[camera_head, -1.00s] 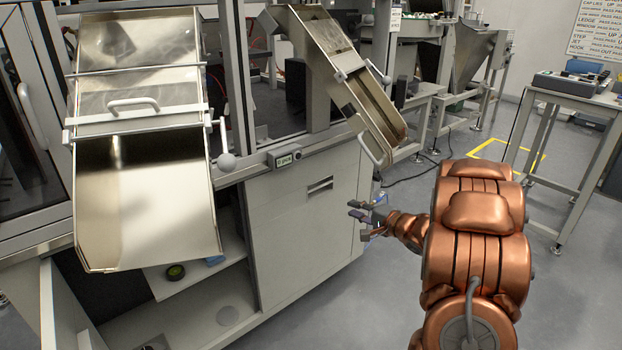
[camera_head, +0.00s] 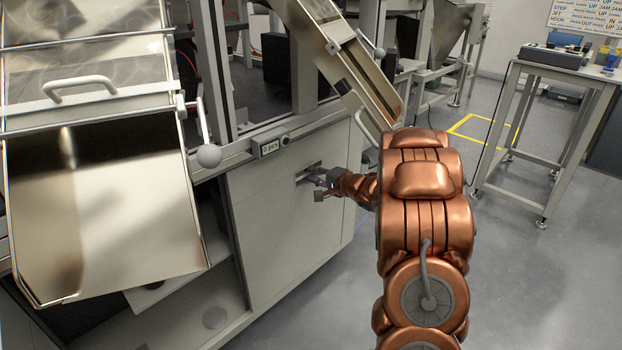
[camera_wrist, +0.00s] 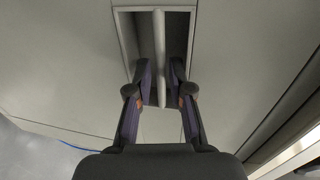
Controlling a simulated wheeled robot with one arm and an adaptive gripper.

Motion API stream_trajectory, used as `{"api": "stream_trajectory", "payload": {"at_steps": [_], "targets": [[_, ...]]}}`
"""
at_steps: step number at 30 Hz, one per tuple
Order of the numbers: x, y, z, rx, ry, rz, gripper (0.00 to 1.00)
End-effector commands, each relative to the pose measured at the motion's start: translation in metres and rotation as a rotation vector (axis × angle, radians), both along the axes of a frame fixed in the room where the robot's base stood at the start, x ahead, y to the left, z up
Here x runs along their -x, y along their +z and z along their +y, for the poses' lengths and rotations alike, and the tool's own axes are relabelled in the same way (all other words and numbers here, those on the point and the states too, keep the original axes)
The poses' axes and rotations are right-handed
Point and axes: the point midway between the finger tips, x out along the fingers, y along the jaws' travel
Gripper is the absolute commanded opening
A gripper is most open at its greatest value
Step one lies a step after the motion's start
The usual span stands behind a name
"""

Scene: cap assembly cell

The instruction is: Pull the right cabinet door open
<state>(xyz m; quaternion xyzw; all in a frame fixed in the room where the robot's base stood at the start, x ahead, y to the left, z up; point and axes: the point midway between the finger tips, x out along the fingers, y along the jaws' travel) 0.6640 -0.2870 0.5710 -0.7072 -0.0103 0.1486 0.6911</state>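The right cabinet door (camera_head: 268,245) is a flat light-grey panel and looks shut in the head view. Its recessed pull handle is a pale upright bar (camera_wrist: 159,45) in a rectangular pocket in the wrist view. My gripper (camera_head: 318,184) is at this recess in the head view. In the wrist view my gripper (camera_wrist: 160,78) is open, with one finger on each side of the bar. Narrow gaps show between the fingers and the bar. The fingertips reach into the pocket; exact depth cannot be told.
A wide metal chute (camera_head: 105,215) overhangs the open left compartment, with a shelf (camera_head: 213,300) inside. A narrow chute (camera_head: 365,85) slopes down above the door near my arm. A small counter display (camera_head: 270,147) sits on the rail. Floor (camera_head: 530,290) to the right is clear.

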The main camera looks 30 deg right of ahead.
Motion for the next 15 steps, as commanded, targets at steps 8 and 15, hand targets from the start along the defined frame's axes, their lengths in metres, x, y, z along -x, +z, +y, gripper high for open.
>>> {"api": "stream_trajectory", "payload": {"at_steps": [8,15], "targets": [[-0.0077,-0.0013,0.0030,0.000,0.002,0.000,0.20],[-0.0076,-0.0013,0.0032,0.000,0.002,0.000,0.09]]}}
